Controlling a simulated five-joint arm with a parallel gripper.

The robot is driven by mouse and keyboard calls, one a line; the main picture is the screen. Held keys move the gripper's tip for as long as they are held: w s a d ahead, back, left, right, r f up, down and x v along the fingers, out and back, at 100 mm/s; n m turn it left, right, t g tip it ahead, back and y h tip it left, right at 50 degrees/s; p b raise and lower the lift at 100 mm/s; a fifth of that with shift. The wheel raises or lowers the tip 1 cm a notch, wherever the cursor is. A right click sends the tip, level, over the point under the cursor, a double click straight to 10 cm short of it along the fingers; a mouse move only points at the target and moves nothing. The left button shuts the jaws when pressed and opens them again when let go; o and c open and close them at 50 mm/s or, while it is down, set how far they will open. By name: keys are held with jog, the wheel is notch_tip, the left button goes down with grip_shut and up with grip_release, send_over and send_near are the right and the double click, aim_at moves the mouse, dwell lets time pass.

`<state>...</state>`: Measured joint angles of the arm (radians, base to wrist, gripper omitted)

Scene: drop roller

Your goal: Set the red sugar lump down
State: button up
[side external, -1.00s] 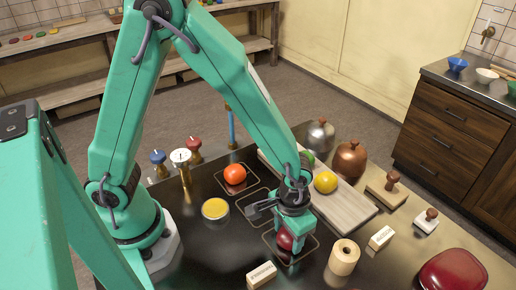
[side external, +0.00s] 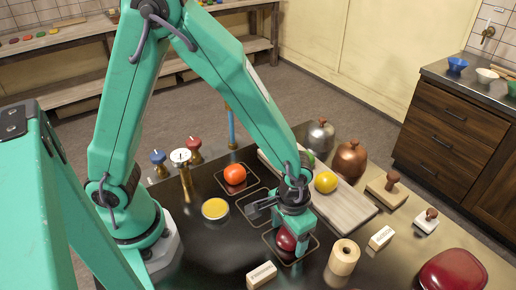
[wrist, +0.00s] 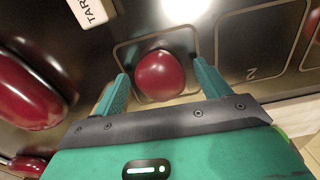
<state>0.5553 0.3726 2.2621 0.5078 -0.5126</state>
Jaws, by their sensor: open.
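The red thing is round, dark and glossy, more like a ball than a cube. In the side external view this red sugar lump (side external: 286,240) sits low between my gripper's fingers, partly hidden by them. In the wrist view the red lump (wrist: 160,75) lies inside an outlined square (wrist: 122,52) on the dark tabletop. My gripper (wrist: 161,70) is open, with one finger on each side of the lump. Gaps show between the lump and both fingers. My gripper also shows in the side external view (side external: 293,238), low over the table.
A tan roll (side external: 344,258) stands close to the right of my gripper. A white labelled block (side external: 262,275) lies in front. A yellow ball (side external: 326,182) is on a board (side external: 345,210) behind. An orange-red ball (side external: 235,174) sits in another square. A large dark red item (side external: 453,272) lies right.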

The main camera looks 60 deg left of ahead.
notch_tip(320, 180, up, 12)
jog(key=shift+f, duration=0.15)
dwell(0.5)
dwell(0.5)
jog(key=s+a+r+t, duration=0.2)
jog(key=a+r, duration=0.4)
jog(key=a, duration=0.3)
jog(key=s+a+r+t, duration=0.3)
jog(key=a+r, duration=0.3)
jog(key=a, duration=0.3)
jog(key=shift+s+t, duration=0.3)
jog(key=shift+s, duration=0.5)
